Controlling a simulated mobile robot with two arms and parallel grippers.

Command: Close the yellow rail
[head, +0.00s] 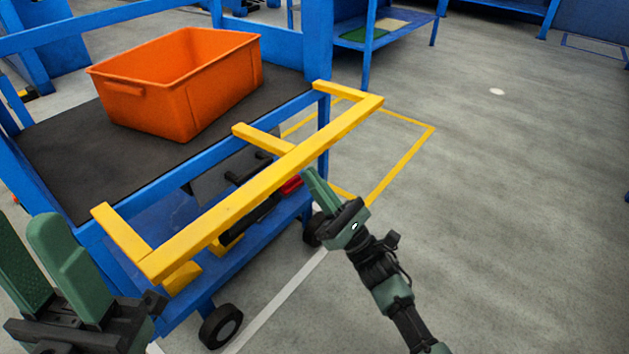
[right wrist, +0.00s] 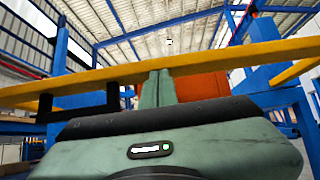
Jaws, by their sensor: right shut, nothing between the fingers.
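The yellow rail (head: 262,185) is a rectangular frame that sticks out level from the front of a blue cart (head: 222,148). Its long outer bar lies apart from the cart's edge, joined by short arms. My right gripper (head: 308,174) is shut and empty, on the outer side of the long bar, near its right half. In the right wrist view the rail (right wrist: 225,60) crosses behind the tips of the shut fingers (right wrist: 160,74); I cannot tell whether they touch. My left gripper (head: 36,236) is at the lower left, fingers apart, beside the rail's near end.
An orange bin (head: 180,85) stands on the cart's dark top (head: 62,150). The cart has black wheels (head: 221,326) and a lower shelf with dark items. A yellow floor outline (head: 405,165) lies beyond the rail. The grey floor to the right is clear.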

